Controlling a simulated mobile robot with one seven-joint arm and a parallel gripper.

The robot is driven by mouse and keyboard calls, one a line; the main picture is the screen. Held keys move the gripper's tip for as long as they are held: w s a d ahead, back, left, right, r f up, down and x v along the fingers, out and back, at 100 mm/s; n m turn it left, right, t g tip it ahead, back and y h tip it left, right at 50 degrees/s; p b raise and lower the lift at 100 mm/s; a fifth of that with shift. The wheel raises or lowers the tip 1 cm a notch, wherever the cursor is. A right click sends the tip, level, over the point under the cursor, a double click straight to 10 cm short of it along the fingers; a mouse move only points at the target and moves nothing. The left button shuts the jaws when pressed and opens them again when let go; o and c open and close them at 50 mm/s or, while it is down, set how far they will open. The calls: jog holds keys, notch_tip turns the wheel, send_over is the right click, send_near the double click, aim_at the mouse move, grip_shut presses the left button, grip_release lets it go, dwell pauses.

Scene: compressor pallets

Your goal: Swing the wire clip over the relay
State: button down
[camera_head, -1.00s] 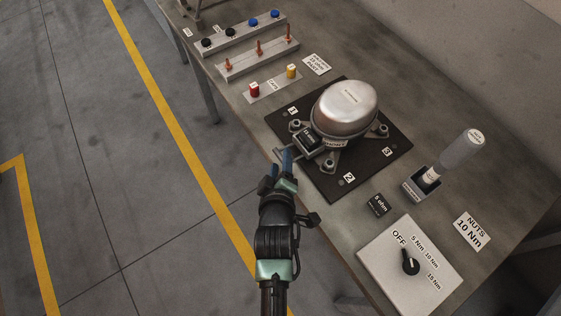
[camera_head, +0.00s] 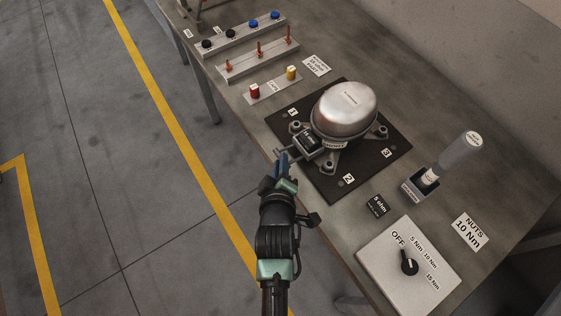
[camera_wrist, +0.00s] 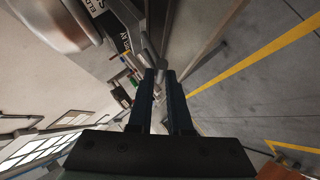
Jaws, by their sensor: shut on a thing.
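The relay (camera_head: 309,139) is a small black box with a white label on the near left side of the silver compressor (camera_head: 346,108). The thin grey wire clip (camera_head: 290,154) sticks out from the relay towards the bench's front edge. My gripper (camera_head: 283,159) points at the relay from the front, its blue fingers shut on the clip's outer end. In the wrist view my gripper (camera_wrist: 162,73) has its fingertips at the grey clip (camera_wrist: 151,49), with the relay's label beyond. The fingers partly hide the clip.
The compressor stands on a black plate (camera_head: 335,190) with numbered corners. A nut driver (camera_head: 457,158) in a holder, a 5 ohm block (camera_head: 377,205) and a torque dial box (camera_head: 408,268) lie to the right. Racks of caps and pins (camera_head: 258,53) stand at the back left.

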jog(key=shift+w+d+r, duration=0.2)
jog(key=shift+d+r, duration=0.1)
jog(key=shift+r, duration=0.3)
jog(key=shift+w+d+r+p, duration=0.15)
jog(key=shift+d+r+p, duration=0.15)
jog(key=shift+r+p, duration=0.3)
jog(key=shift+w+d, duration=0.1)
jog(key=shift+p, duration=0.3)
